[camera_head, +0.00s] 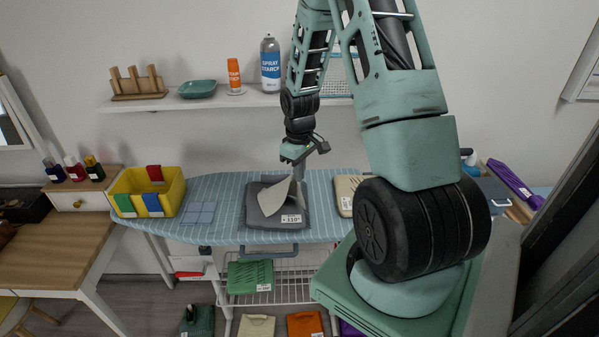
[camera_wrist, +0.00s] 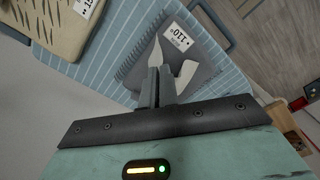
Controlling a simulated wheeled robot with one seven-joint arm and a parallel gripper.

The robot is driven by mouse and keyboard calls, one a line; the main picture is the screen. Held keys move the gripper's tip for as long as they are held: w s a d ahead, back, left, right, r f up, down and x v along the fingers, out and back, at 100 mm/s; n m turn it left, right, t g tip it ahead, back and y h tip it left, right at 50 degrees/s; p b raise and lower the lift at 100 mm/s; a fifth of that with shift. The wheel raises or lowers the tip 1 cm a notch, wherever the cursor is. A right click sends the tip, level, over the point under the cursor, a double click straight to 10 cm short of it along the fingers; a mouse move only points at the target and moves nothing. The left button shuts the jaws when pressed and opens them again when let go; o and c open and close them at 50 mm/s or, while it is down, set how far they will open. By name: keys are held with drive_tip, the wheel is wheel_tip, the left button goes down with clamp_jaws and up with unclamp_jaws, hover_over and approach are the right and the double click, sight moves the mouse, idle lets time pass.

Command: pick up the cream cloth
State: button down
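The cream cloth (camera_head: 273,202) is a pale, creased piece that rises to a peak under my gripper (camera_head: 299,174). Its lower part is over a dark grey mat (camera_head: 257,218) with a "110°" label, on the striped ironing board (camera_head: 323,228). I cannot tell whether its lower edge touches the mat. In the wrist view, the fingers of my gripper (camera_wrist: 158,85) are close together, with pale cloth (camera_wrist: 187,75) showing on both sides of them. My gripper is shut on the cloth; the pinched part is hidden between the fingers.
A yellow bin (camera_head: 172,190) and a folded blue cloth (camera_head: 198,213) are on the left of the board. A beige perforated pad (camera_head: 345,190) lies to the right of the mat. A wall shelf (camera_head: 215,103) holding a spray starch can (camera_head: 270,65) is behind. A wire rack (camera_head: 285,291) stands below.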

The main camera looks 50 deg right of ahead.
wheel_tip(320, 180, up, 18)
drive_tip(key=p, duration=1.2)
drive_tip(key=shift+f, duration=0.25)
